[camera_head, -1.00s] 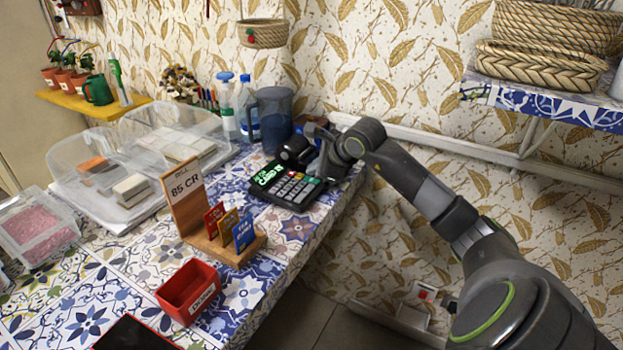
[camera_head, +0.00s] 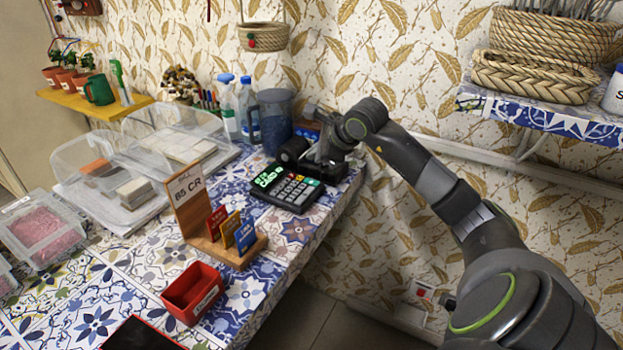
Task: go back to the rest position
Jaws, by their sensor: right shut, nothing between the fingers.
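My right arm comes in from the right. My right gripper (camera_head: 296,152) is over the far end of the counter (camera_head: 340,190), just behind and above the card terminal (camera_head: 288,188). It is shut and empty, and its fingers are dark and small in the view. The terminal lies on the tiled counter with its green screen lit. My left gripper and left arm are not in view.
A wooden holder (camera_head: 184,202) with several coloured cards and a red box (camera_head: 192,291) stand nearer me. A blue-grey pitcher (camera_head: 274,122) and bottles (camera_head: 229,105) stand behind the gripper. Clear-lidded trays (camera_head: 110,150) are at left. A wall shelf (camera_head: 560,122) hangs at upper right.

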